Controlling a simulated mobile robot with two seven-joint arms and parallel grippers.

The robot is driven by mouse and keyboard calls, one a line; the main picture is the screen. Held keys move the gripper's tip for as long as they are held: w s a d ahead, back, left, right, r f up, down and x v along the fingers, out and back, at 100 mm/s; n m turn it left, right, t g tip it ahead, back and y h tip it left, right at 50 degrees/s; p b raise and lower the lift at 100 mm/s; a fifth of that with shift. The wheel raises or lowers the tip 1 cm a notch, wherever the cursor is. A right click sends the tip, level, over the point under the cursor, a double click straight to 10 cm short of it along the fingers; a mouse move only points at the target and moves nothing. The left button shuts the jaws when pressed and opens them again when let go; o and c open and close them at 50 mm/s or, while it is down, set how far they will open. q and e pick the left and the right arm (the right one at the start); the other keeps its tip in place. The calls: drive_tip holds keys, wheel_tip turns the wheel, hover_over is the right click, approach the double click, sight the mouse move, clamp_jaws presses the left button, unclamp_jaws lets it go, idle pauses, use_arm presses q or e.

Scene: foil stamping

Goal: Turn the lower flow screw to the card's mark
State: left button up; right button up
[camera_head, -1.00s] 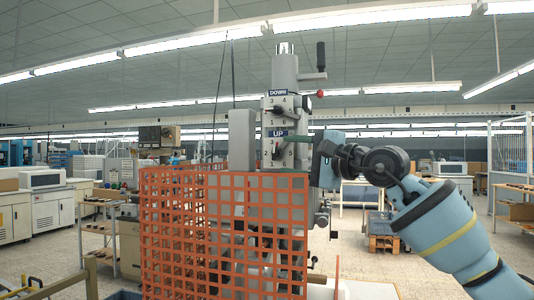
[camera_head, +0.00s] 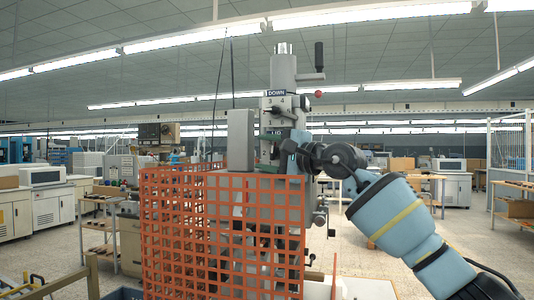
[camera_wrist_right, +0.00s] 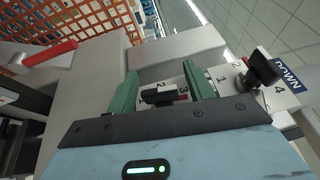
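The press head (camera_head: 284,75) stands upright behind an orange guard. My right gripper (camera_head: 275,148) is at its lower valve block, over part of the UP label (camera_head: 277,133). In the right wrist view, the two green fingers of my right gripper (camera_wrist_right: 163,88) are apart. The upper screw (camera_wrist_right: 263,68) is by the DOWN label (camera_wrist_right: 287,71). No card is recognisable. My left gripper is not in view.
A lever with a red ball (camera_head: 318,94) sticks out right of the press head. A red handle (camera_wrist_right: 50,55) shows at the left in the right wrist view.

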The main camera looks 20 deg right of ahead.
drive_tip(key=c, duration=0.9)
drive_tip(key=shift+t, duration=0.3)
drive_tip(key=shift+m+t+y, duration=0.5)
drive_tip(key=shift+m+t, duration=0.1)
drive_tip(key=shift+t, duration=0.2)
drive_tip(key=shift+s+d+r+m+t, duration=0.1)
drive_tip(key=shift+r+m+t, duration=0.1)
drive_tip(key=shift+m+t, duration=0.45)
drive_tip(key=shift+r+m+t, duration=0.2)
drive_tip(key=shift+m+t, duration=0.15)
drive_tip(key=shift+t, duration=0.5)
drive_tip(key=o, duration=1)
drive_tip(key=shift+c, duration=0.2)
drive_tip(key=shift+s, duration=0.15)
